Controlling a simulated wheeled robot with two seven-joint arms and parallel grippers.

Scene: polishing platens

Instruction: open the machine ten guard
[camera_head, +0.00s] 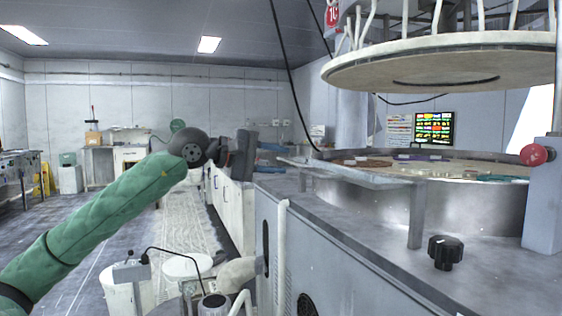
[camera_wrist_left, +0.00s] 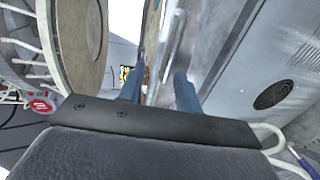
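Machine ten, marked by a red sign with a partly cut-off "10" (camera_head: 332,15), fills the right side of the head view. Its guard looks like a thin, clear, flat panel (camera_head: 350,174) lying level along the near side of the round basin, with a metal post under it. My left gripper (camera_head: 286,159) is at the panel's left end, its blue fingers apart, one above and one below the panel's level. In the left wrist view the fingers (camera_wrist_left: 158,88) are also apart, with a pale edge beyond and between them. Contact cannot be told. My right gripper is not in view.
A large round upper platen (camera_head: 440,66) hangs above the basin (camera_head: 440,195). A black knob (camera_head: 445,251) and a red button (camera_head: 534,155) are on the machine's near side. White round-topped drums (camera_head: 187,267) stand on the floor below my left arm. The aisle at left is open.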

